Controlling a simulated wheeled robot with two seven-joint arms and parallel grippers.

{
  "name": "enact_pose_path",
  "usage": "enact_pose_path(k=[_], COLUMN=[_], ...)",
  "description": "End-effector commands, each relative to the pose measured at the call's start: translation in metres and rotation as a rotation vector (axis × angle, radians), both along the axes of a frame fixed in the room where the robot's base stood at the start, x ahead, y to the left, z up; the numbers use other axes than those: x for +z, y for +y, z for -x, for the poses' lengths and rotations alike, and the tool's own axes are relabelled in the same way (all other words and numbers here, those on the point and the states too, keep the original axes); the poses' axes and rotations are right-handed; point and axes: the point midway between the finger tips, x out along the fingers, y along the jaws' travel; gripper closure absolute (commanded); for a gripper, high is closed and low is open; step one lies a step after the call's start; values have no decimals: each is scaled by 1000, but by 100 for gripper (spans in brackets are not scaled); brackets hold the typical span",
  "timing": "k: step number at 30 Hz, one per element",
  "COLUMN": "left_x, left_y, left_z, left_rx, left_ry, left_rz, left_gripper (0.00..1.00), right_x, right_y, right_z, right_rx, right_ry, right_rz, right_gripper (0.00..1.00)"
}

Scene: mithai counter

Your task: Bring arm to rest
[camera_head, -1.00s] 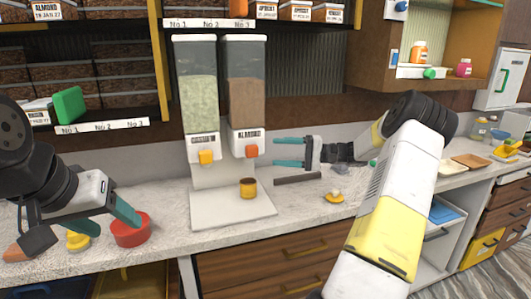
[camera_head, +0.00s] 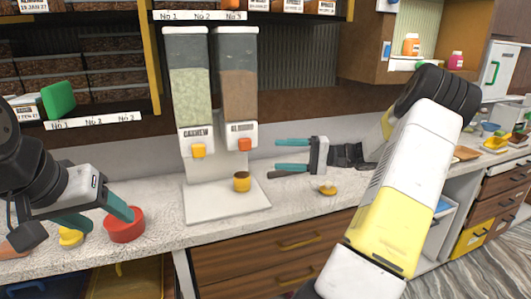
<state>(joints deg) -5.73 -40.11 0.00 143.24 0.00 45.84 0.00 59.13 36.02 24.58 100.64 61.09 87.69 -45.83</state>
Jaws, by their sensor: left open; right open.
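My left gripper (camera_head: 98,219) is at the left, over the counter beside a red bowl (camera_head: 124,225). Its teal fingers are apart and one fingertip overlaps the bowl's rim in the picture; I cannot tell whether it touches. My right gripper (camera_head: 292,156) points left, with its teal fingers apart and nothing between them. It is to the right of the two dispensers, above the counter. My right arm (camera_head: 400,190) crosses the right half of the view.
Cashew (camera_head: 190,90) and almond (camera_head: 239,90) dispensers stand at the back of the counter (camera_head: 290,208). A small brown-yellow cup (camera_head: 241,181) is on their white base (camera_head: 215,207). Yellow pieces (camera_head: 70,236) (camera_head: 327,188) lie on the counter. A green box (camera_head: 58,99) is on the left shelf.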

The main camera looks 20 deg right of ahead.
Motion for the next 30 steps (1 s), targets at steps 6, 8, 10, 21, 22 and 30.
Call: enact_pose_path(k=[6,8,10,21,22,30], left_x=[0,0,0,0,0,0], left_y=[0,0,0,0,0,0], left_z=[0,0,0,0,0,0], left_rx=[0,0,0,0,0,0], left_ry=[0,0,0,0,0,0], left_rz=[0,0,0,0,0,0], left_gripper=[40,40,40,40,40,40], right_x=[0,0,0,4,5,7], right_y=[0,0,0,34,45,136], right_z=[7,7,6,15,20,94], right_rx=[-1,-1,-1,68,92,250], right_ry=[1,0,0,50,68,210], right_rz=[0,0,0,100,140,659], right_gripper=[40,40,40,40,40,40])
